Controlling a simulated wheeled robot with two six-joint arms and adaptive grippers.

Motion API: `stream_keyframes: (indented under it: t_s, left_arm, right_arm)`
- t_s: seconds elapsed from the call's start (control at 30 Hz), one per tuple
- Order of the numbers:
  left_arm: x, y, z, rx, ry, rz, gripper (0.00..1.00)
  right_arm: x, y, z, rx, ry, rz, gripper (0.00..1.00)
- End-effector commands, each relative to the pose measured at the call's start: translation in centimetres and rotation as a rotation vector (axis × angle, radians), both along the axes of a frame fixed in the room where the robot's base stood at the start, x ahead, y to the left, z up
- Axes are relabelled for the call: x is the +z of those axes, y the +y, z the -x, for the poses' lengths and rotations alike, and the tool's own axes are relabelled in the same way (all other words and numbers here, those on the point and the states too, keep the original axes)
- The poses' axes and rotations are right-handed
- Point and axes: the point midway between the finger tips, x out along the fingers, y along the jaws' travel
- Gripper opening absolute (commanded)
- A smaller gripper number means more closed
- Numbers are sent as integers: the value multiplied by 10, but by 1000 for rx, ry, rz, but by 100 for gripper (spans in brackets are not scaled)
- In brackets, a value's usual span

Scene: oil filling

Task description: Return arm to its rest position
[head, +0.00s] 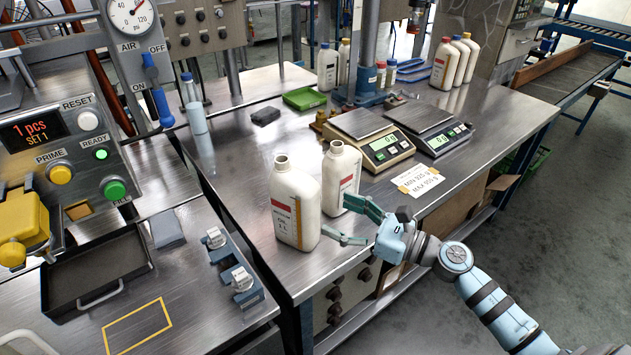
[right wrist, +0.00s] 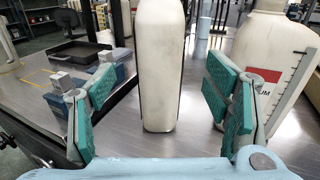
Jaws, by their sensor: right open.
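My right gripper (head: 352,222) is open beside two white bottles on the steel table, near its front edge. The nearer uncapped bottle (head: 297,207) stands upright with a red-and-white label. The second uncapped bottle (head: 341,177) stands just behind it. In the right wrist view, the teal fingers (right wrist: 160,98) are spread wide, with one white bottle (right wrist: 160,65) standing in the gap and not gripped. Another labelled bottle (right wrist: 272,75) stands at the right, partly behind the right finger. My right arm comes in from the lower right. My left gripper is not in view.
Two scales (head: 372,137) stand behind the bottles, with a paper note (head: 418,181) in front. A green tray (head: 304,98) and several capped bottles (head: 444,62) are farther back. The filling panel (head: 70,150) and a dark tray (head: 98,270) are at left.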

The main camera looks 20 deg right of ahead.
Motion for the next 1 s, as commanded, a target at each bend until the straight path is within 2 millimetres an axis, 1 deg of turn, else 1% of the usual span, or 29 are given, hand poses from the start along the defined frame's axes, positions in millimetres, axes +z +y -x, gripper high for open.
stream_keyframes:
  t_s: [0.1, 0.17, 0.23, 0.27, 0.3, 0.33, 0.37, 0.4, 0.43, 0.47, 0.5, 0.57, 0.6, 0.63, 0.67, 0.7, 0.77, 0.8, 0.83, 0.93, 0.97, 1.0]
  left_arm:
    - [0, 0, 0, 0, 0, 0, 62]
    - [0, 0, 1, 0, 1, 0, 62]
    - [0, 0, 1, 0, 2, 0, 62]
    - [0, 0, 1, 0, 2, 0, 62]
    - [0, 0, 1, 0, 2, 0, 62]
    - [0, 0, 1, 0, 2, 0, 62]
    - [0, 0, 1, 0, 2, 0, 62]
    - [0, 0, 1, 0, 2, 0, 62]
    - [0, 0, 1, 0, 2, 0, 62]
    - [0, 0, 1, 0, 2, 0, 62]
    - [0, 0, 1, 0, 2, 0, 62]
    - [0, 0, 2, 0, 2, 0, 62]
    - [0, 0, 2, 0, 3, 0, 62]
    - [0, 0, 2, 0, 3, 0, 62]
    - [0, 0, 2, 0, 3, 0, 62]
    - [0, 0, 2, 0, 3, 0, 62]
    - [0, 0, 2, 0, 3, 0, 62]
    - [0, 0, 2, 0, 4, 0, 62]
    - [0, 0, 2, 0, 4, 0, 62]
    - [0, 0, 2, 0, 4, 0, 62]
    - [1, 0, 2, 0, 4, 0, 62]
    - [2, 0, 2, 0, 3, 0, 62]
  right_arm:
    - [0, 0, 0, -3, 1, -7, 71]
    - [4, -1, -1, -29, 11, -61, 71]
    - [13, -6, -3, -117, 50, -237, 71]
    - [18, -12, -4, -176, 81, -363, 71]
    - [21, -25, -3, -277, 138, -574, 71]
    - [18, -38, -1, -365, 195, -763, 71]
    - [10, -52, 5, -462, 259, -967, 71]
    - [-10, -70, 18, -602, 351, -1245, 71]
    - [-29, -80, 31, -708, 420, -1444, 71]
    - [-50, -86, 46, -812, 485, -1624, 71]
    - [-74, -88, 67, -933, 555, -1814, 71]
    - [-105, -85, 96, -1095, 637, -2031, 71]
    - [-122, -79, 115, -1194, 682, -2147, 71]
    - [-133, -74, 129, -1266, 712, -2219, 71]
    - [-143, -68, 142, -1335, 738, -2285, 71]
    - [-154, -59, 161, -1428, 769, -2363, 71]
    - [-167, -45, 186, -1562, 809, -2459, 71]
    - [-173, -35, 203, -1652, 832, -2514, 71]
    - [-178, -28, 216, 1670, -820, 2471, 71]
    - [-186, -1, 258, 1661, -752, 2232, 71]
    - [-195, 0, 261, 1667, -737, 2199, 71]
    - [-215, -3, 256, 1680, -730, 2195, 71]
